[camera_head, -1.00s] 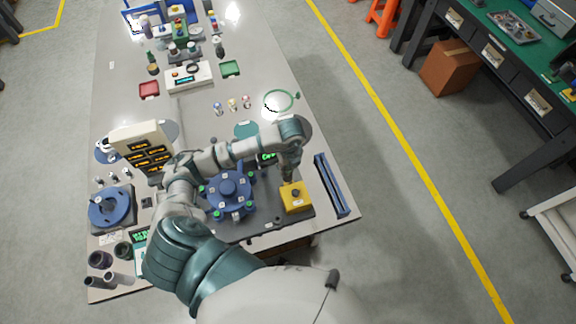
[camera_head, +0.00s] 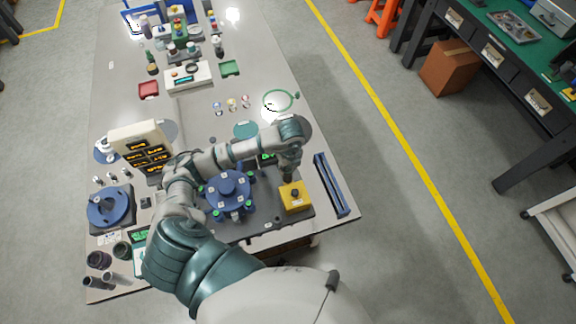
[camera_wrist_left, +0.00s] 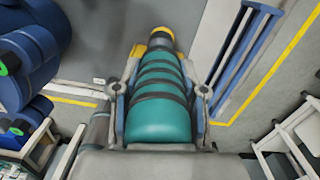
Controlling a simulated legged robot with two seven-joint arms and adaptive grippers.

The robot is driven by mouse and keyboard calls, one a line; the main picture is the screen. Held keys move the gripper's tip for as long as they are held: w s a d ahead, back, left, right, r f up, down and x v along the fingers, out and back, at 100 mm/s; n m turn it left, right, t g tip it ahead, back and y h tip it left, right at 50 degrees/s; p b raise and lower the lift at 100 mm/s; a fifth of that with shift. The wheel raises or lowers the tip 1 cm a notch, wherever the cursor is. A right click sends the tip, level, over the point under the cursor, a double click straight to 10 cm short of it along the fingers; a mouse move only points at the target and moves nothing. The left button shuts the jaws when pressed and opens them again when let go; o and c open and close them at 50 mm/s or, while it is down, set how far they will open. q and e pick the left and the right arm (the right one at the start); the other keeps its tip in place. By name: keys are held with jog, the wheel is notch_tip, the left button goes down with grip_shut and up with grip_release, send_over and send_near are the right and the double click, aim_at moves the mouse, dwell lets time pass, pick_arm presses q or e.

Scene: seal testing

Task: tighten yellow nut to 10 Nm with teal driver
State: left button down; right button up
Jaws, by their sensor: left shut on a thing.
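My left gripper (camera_head: 288,166) is shut on the teal driver and hangs over the right part of the dark work plate, just above the yellow block (camera_head: 294,200). In the left wrist view the teal driver (camera_wrist_left: 158,118), ringed with dark bands, lies between the fingers of my left gripper (camera_wrist_left: 160,88). Yellow shows around its far end; I cannot tell whether they touch. A blue round flange (camera_head: 228,187) with green nuts sits left of the yellow block. I cannot clearly make out a separate yellow nut. My right gripper is not in view.
A blue channel rail (camera_head: 332,184) lies right of the plate near the table edge. A cream display rack (camera_head: 138,145) and a blue ring part (camera_head: 109,207) stand at left. The grey table's middle is mostly clear.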

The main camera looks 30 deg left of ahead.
pick_arm(q)
jog(key=shift+d+f, duration=0.15)
jog(key=shift+f, duration=0.1)
jog(key=shift+f+b, duration=0.45)
jog(key=shift+f, duration=0.05)
dwell(1.8)
jog(key=shift+r, duration=0.15)
jog(key=shift+r+p, duration=1.5)
jog(key=shift+r, duration=0.25)
jog(key=shift+r+p, duration=0.45)
jog(key=shift+r, duration=0.2)
